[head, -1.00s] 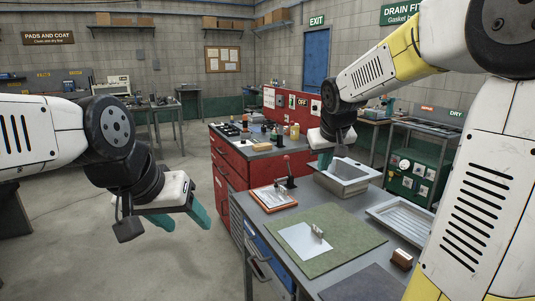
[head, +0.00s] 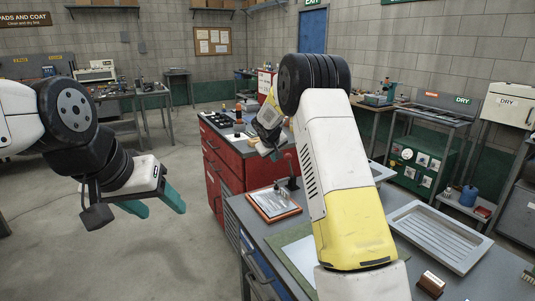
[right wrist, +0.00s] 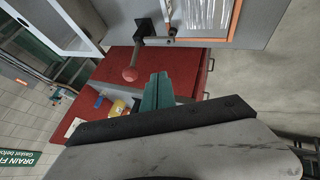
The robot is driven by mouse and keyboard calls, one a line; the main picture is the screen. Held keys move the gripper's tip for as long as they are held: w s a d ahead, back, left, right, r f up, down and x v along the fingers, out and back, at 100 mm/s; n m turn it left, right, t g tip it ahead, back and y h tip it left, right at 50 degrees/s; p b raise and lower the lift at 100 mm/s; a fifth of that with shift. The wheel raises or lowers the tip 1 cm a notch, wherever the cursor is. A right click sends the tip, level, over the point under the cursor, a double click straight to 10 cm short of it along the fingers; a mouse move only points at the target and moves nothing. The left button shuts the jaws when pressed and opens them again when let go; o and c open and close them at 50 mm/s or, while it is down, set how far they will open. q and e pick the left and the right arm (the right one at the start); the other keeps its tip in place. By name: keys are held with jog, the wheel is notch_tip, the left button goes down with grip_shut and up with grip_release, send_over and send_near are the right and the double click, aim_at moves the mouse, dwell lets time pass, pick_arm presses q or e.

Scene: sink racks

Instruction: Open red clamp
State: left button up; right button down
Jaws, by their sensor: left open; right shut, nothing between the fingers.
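The red clamp (head: 292,178) stands upright at the back of the grey workbench, beside the orange-edged board (head: 273,205). In the right wrist view, the clamp's red ball knob (right wrist: 130,74) sits on a dark lever, just left of my right fingertips and apart from them. My right gripper (right wrist: 158,76) is shut and empty. In the head view its fingers are hard to make out below the dark wrist near the clamp. My left gripper (head: 154,203) is open and empty over the floor, left of the bench.
A red cabinet (head: 220,167) stands behind the bench. A grey ribbed tray (head: 438,236) and a small brown block (head: 431,284) lie at the bench's right. My right arm hides the bench's middle and most of the green mat (head: 298,262). Open floor lies left.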

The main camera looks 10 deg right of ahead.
jog(key=w+d+f, duration=0.3)
jog(key=w+d, duration=0.1)
jog(key=w, duration=0.1)
jog(key=shift+w+d+f, duration=0.2)
jog(key=shift+d+r, duration=0.1)
